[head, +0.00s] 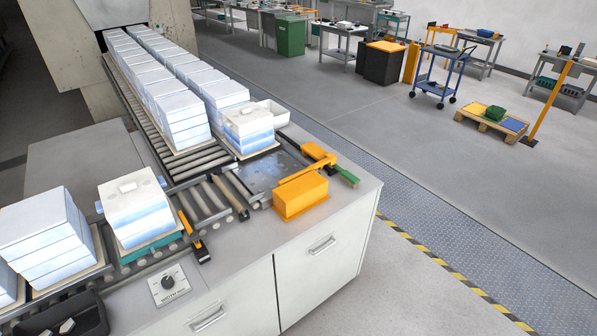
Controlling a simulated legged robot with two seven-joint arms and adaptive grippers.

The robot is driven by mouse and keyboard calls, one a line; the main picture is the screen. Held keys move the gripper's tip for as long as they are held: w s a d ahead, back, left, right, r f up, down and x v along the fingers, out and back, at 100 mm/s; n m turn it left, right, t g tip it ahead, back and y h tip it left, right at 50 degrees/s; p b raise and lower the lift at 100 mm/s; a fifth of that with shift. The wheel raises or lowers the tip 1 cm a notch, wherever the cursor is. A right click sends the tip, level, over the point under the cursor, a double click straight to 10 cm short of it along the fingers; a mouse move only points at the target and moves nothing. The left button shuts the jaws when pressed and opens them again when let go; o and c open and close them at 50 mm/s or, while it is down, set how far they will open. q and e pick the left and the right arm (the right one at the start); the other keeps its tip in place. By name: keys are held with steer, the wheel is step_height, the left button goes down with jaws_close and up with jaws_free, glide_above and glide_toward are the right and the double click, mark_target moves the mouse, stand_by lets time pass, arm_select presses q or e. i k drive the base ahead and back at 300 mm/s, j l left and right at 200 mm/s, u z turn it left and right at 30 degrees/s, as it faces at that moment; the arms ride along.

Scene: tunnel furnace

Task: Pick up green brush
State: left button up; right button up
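A thing with a green part (346,175), which looks like the green brush, is at the right end of the workbench, near its right edge. An orange-yellow piece (318,153) lies right behind it. An orange box (301,196) stands just in front and to its left, with a thin yellow bar along its top. I cannot tell whether the green part touches the orange pieces. Neither of my grippers is in view.
Stacks of white-blue blocks (172,110) stand on the roller conveyor (205,160) to the left. A control knob panel (169,284) and a dark tray (62,320) are at the front left. The floor right of the cabinet (318,270) is clear.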

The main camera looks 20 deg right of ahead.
mark_target(346, 177)
steer(key=l+u, duration=0.15)
steer(key=u, duration=0.25)
steer(key=l+u, duration=0.2)
steer(key=u, duration=0.15)
steer(key=l+u, duration=0.15)
steer(key=l, duration=0.3)
steer(key=l+u, duration=0.15)
steer(key=l, duration=0.35)
steer(key=k+l+u, duration=0.15)
steer(key=l, duration=0.3)
steer(key=l+u, duration=0.15)
steer(key=l, duration=0.3)
steer(key=k+l+u, duration=0.15)
steer(key=l, duration=0.25)
